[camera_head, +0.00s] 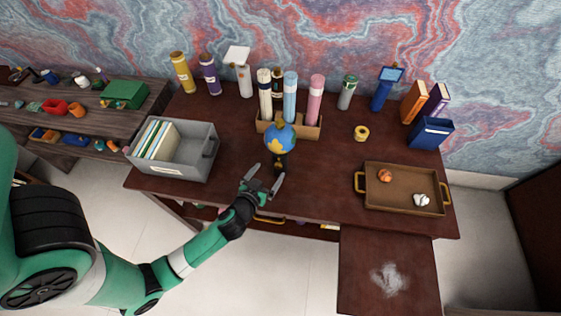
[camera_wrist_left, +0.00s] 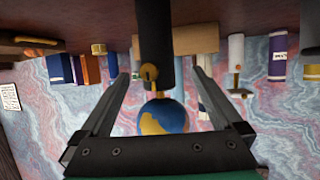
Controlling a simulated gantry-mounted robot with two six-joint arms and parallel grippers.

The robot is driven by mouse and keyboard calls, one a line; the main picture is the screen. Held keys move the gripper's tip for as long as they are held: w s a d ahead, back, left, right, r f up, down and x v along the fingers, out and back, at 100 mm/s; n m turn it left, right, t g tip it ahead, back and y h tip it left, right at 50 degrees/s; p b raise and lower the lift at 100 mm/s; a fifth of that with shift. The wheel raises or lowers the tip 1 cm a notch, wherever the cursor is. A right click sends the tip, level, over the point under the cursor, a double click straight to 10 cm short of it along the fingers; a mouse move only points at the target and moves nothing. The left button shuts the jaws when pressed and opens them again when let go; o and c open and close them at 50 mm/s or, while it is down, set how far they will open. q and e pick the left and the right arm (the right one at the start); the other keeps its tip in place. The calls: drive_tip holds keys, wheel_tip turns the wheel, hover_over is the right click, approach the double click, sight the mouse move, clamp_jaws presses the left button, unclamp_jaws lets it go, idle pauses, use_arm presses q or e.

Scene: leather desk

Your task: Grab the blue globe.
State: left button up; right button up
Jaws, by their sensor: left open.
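The blue globe (camera_head: 280,138) has yellow land patches and stands upright on a dark base near the middle of the desk. My left gripper (camera_head: 264,178) is open and empty, just in front of the globe's stand, at the desk's front edge. In the left wrist view, which is upside down, the globe (camera_wrist_left: 164,117) and its dark stand show between the two spread fingers (camera_wrist_left: 165,100). I see no contact. My right gripper is not in view.
A wooden holder (camera_head: 312,130) with rolled tubes stands right behind the globe. A grey bin (camera_head: 205,158) of files is to the left, and a brown tray (camera_head: 380,202) with two small items is to the right. The desk (camera_head: 325,175) is clear between globe and tray.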

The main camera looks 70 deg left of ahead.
sight(280, 161)
use_arm(q)
drive_tip(key=x, duration=0.9)
drive_tip(key=shift+w+a+r+b, duration=0.15)
drive_tip(key=shift+w+b, duration=0.15)
drive_tip(key=shift+w, duration=0.25)
drive_tip(key=shift+r, duration=0.1)
clamp_jaws()
